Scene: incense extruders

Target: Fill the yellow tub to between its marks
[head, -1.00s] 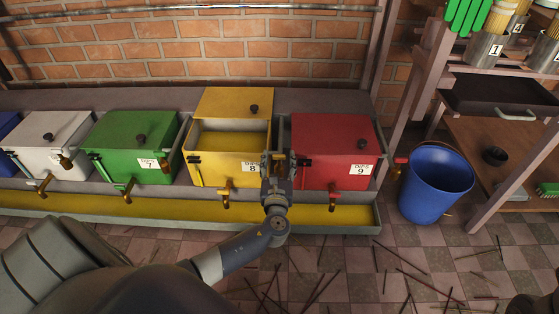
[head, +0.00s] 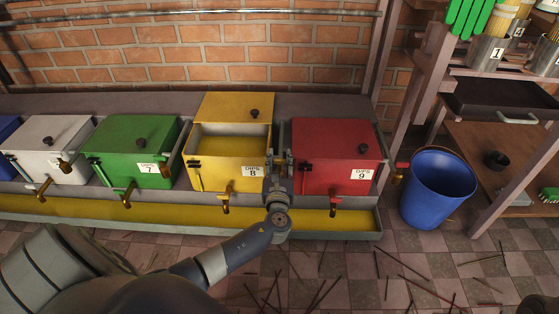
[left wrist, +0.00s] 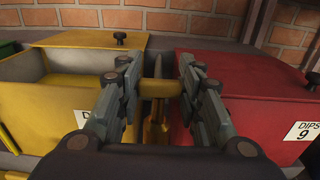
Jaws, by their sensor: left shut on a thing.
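The yellow tub (head: 212,176), labelled DIPS 8, stands in the row with its lid (head: 235,106) tipped back. Yellow contents (head: 232,145) show inside below a paler wall band; I cannot make out the marks. A brass tap (head: 226,196) sticks out low on its front. My left gripper (head: 278,158) is in the gap between the yellow and red tubs. In the left wrist view its fingers are shut on a yellow tap handle (left wrist: 159,88), with a brass part (left wrist: 156,132) below it. My right gripper is not in view.
A red tub (head: 335,165) stands close on the right, a green tub (head: 130,150) and a white tub (head: 45,148) on the left. A trough (head: 345,222) of yellow liquid runs in front. A blue bucket (head: 437,190) and shelving are at right. Sticks litter the floor.

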